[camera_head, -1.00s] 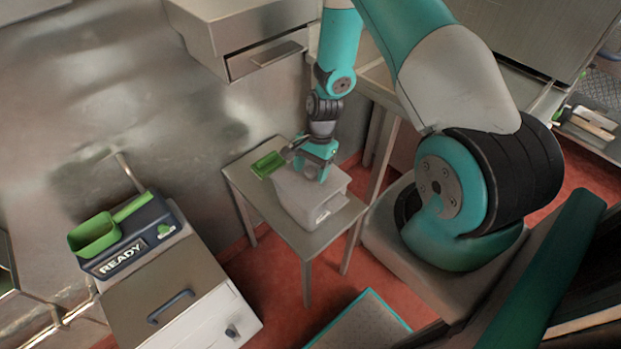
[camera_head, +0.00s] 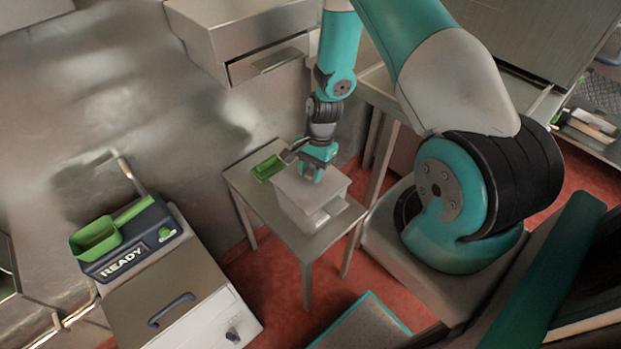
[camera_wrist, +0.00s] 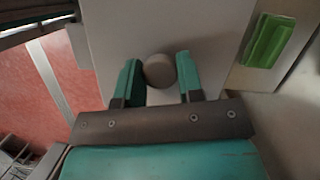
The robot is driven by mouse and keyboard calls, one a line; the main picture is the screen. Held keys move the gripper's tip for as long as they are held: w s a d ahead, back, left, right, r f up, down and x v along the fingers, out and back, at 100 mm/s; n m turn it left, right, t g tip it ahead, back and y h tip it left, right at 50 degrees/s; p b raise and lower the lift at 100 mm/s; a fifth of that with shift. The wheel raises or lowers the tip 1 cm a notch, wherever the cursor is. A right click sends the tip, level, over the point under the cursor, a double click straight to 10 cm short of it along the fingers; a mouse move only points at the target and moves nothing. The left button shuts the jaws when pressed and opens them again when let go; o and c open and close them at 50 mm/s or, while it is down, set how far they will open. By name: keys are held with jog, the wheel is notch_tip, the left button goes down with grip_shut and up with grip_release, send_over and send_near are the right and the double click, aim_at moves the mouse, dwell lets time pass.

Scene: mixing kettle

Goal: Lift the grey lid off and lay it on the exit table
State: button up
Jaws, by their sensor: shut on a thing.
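The grey lid (camera_head: 330,187) is a pale flat plate over a light grey box (camera_head: 300,214) on a small metal table (camera_head: 262,212). My gripper (camera_head: 316,172) is above it, pointing down. In the wrist view my gripper (camera_wrist: 159,76) has its teal fingers on either side of the round grey knob (camera_wrist: 159,70), shut on it. The lid (camera_wrist: 205,35) fills the middle of that view. The lid looks slightly raised from the box, with a gap at the right front. The lid hides most of the box's inside. I cannot tell which surface is the exit table.
A green scoop-like tray (camera_head: 268,167) lies at the small table's back left; it also shows in the wrist view (camera_wrist: 268,40). A white cabinet (camera_head: 170,285) at lower left carries a READY device (camera_head: 125,250) with a green scoop (camera_head: 97,238). A metal drawer unit (camera_head: 245,40) hangs behind.

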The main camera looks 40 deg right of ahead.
aim_at(309, 176)
jog(key=shift+r+p, duration=1.65)
jog(key=shift+r, duration=0.5)
jog(key=shift+s, duration=0.1)
